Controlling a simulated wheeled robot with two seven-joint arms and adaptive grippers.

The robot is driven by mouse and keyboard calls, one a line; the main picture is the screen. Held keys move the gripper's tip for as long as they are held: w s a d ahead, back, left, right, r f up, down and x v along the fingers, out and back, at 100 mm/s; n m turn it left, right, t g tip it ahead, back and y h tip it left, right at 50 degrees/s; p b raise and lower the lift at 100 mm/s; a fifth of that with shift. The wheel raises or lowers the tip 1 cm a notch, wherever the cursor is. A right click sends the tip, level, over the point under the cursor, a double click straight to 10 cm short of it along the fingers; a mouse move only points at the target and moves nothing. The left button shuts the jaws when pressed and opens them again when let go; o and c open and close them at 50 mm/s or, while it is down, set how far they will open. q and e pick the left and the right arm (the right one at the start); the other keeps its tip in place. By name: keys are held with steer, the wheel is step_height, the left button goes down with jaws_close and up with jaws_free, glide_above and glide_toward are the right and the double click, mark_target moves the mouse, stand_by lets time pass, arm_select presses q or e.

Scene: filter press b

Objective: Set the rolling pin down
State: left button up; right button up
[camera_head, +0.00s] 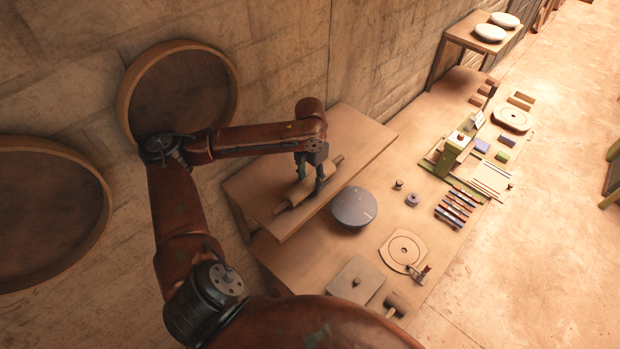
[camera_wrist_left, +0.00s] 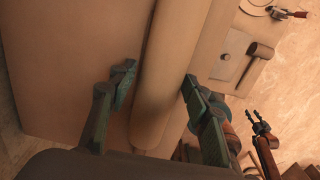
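The wooden rolling pin (camera_head: 298,194) lies along a raised wooden board or bench top at the left end of the long table. It also shows in the left wrist view (camera_wrist_left: 172,70). My left gripper (camera_head: 311,182) reaches down over it, with one finger on each side of its barrel. In the left wrist view, a narrow gap shows between one finger of my left gripper (camera_wrist_left: 157,88) and the barrel. The other finger is at or very near the barrel's edge. My right gripper (camera_wrist_left: 252,114) appears only in the left wrist view, small, with its fingers apart and empty.
A round grey disc (camera_head: 354,206) stands close to the right of the bench (camera_head: 350,140). A square plate (camera_head: 356,281), a mallet (camera_head: 397,304) and a round-holed plate (camera_head: 403,250) lie on the front table. Wall and large round pans (camera_head: 180,90) are behind.

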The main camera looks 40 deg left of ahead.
mark_target(310, 178)
arm_select(q)
steer(key=shift+o, duration=0.9)
steer(key=shift+r, duration=0.15)
steer(key=shift+r, duration=0.35)
step_height(310, 178, up, 11)
steer(key=b, duration=0.2)
steer(key=shift+r, duration=0.2)
steer(key=shift+s+f, duration=0.1)
